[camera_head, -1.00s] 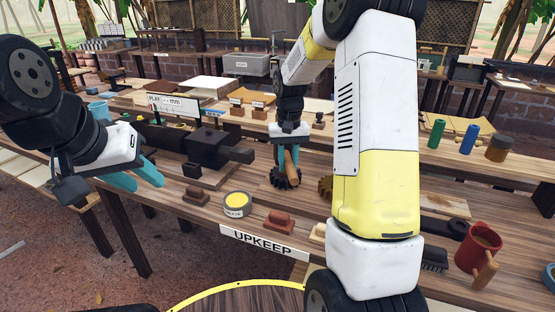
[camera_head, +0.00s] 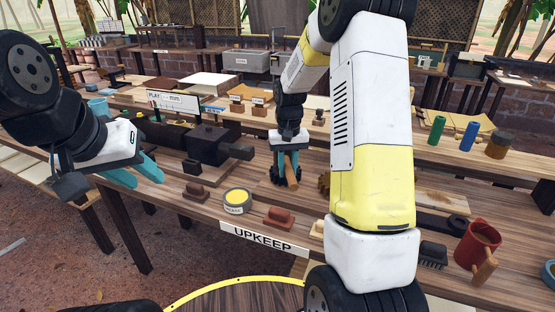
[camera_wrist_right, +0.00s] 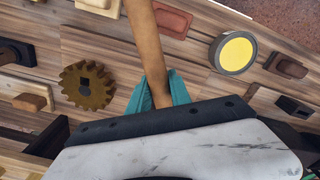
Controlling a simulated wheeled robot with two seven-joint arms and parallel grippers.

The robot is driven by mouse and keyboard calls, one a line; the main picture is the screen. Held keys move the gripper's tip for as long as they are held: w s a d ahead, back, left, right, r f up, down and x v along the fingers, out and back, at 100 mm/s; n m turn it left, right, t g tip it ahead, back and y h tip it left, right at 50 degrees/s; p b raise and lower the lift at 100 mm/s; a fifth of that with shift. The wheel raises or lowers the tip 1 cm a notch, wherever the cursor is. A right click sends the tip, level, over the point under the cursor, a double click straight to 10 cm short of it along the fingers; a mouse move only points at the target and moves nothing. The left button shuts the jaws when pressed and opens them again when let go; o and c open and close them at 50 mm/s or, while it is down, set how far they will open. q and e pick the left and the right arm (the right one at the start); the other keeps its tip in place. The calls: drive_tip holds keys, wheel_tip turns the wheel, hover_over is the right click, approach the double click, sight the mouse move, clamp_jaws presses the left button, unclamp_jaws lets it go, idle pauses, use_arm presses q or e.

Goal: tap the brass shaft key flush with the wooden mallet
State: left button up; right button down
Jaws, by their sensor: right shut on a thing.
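My right gripper (camera_head: 288,176) is shut on a wooden handle (camera_head: 292,172), which I take for the mallet's. It is over the table near a dark toothed piece (camera_head: 277,178). In the right wrist view the handle (camera_wrist_right: 147,50) rises between the teal fingers (camera_wrist_right: 160,95) and leaves the top of the picture. I cannot make out the mallet's head. A brass gear (camera_wrist_right: 88,85) with a slotted hole lies beside the fingers; my right arm partly hides it in the head view (camera_head: 324,184). I cannot pick out the shaft key. My left gripper (camera_head: 136,172) is open and empty at the left.
A yellow-topped tin (camera_head: 237,201), a red block (camera_head: 279,218) and a brown block (camera_head: 196,192) lie near the front edge. A dark vise-like block (camera_head: 207,145) stands behind. A red mug (camera_head: 478,245) and dark brush (camera_head: 432,255) are at the right.

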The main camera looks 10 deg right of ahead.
sight(288, 163)
drive_tip(key=shift+r, duration=0.1)
idle(0.3)
drive_tip(key=shift+r, duration=1.4)
drive_tip(key=shift+f, duration=1.7)
drive_tip(key=shift+r, duration=1.5)
